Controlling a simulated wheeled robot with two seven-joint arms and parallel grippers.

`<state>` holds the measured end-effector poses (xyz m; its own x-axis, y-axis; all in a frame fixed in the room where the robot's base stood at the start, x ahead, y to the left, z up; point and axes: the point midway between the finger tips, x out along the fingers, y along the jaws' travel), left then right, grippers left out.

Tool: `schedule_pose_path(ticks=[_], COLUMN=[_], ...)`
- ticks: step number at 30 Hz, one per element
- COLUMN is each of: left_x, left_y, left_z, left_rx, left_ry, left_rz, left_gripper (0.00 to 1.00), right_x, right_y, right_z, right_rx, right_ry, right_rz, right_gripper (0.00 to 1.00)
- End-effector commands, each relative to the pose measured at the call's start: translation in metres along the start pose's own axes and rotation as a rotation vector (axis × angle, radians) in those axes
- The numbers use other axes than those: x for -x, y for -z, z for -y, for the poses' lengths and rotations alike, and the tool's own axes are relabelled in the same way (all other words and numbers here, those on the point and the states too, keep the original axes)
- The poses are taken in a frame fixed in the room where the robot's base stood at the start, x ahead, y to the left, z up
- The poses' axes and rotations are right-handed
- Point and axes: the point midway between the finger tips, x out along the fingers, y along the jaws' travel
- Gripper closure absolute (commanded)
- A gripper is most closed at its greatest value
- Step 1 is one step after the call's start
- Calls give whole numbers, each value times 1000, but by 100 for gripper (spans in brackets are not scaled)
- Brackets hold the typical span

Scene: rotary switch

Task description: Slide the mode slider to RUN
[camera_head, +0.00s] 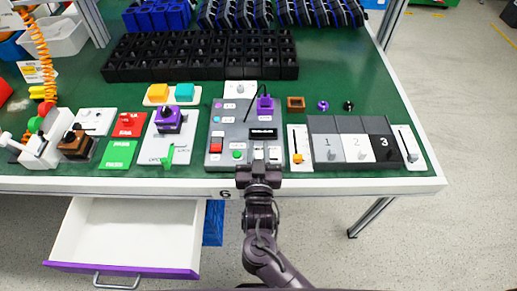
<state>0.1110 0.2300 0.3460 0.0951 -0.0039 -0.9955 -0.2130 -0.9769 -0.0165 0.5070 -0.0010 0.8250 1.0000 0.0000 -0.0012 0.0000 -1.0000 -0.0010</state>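My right gripper (258,162) reaches in from the bottom centre, over the front edge of the green table at the grey control panel (226,112). Its fingers are small and cover the panel's lower right part, so I cannot tell whether they are open or shut. Two upright slider plates stand to its right. One is white with an orange knob (298,157), left of the numbered tiles. The other is white with a dark slot (407,146), right of the tiles. The RUN label is too small to read, so I cannot tell which slider is the mode slider. My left gripper is not in view.
Numbered tiles (358,148) sit between the sliders. Left of the panel are a grey plate with a purple knob and green lever (168,138) and red and green blocks (118,154). Black bins (198,58) stand behind. A drawer (128,232) hangs open below the table.

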Motion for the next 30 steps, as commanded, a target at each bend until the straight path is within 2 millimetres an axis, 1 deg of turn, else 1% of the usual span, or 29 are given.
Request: schedule_pose_path(ticks=[1,5,6,14,17,21,23,30], left_x=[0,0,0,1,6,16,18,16], left_y=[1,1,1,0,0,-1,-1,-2], left_z=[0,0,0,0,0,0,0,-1], left_rx=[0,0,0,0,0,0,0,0], left_ry=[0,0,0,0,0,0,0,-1], left_rz=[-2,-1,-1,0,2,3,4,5], left_gripper=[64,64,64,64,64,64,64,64], right_x=[0,0,0,0,1,0,1,0], right_y=[0,0,0,0,1,2,2,0], right_z=[0,0,0,-2,-12,-36,-43,-47], right_rx=[0,0,0,1,4,5,4,3], right_ry=[0,0,0,0,-1,-2,-1,-5], right_rz=[0,0,0,0,1,0,0,-1], right_gripper=[81,98,100,100,100,100,100,100])
